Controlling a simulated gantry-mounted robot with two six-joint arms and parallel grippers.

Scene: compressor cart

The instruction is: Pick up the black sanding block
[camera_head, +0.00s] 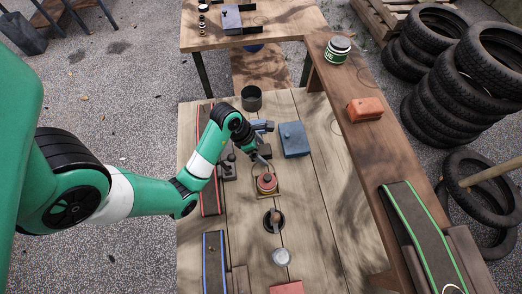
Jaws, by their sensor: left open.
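A small dark block with a raised part (229,169) lies on the plank table, left of my left gripper; it may be the black sanding block, but it is too small to be sure. My left arm comes in from the left and bends over the table. Its gripper (263,160) points down, is open, and is just above a round red-orange thing (267,183) on a dark square base. I cannot tell whether it touches that thing. My right gripper is not in view.
A blue-grey box (294,139), a black cup (251,98), a dark cup with a brush (273,220) and a pale cup (281,257) stand around the gripper. A raised shelf (352,135) on the right holds an orange block (365,108) and a green tin (336,50).

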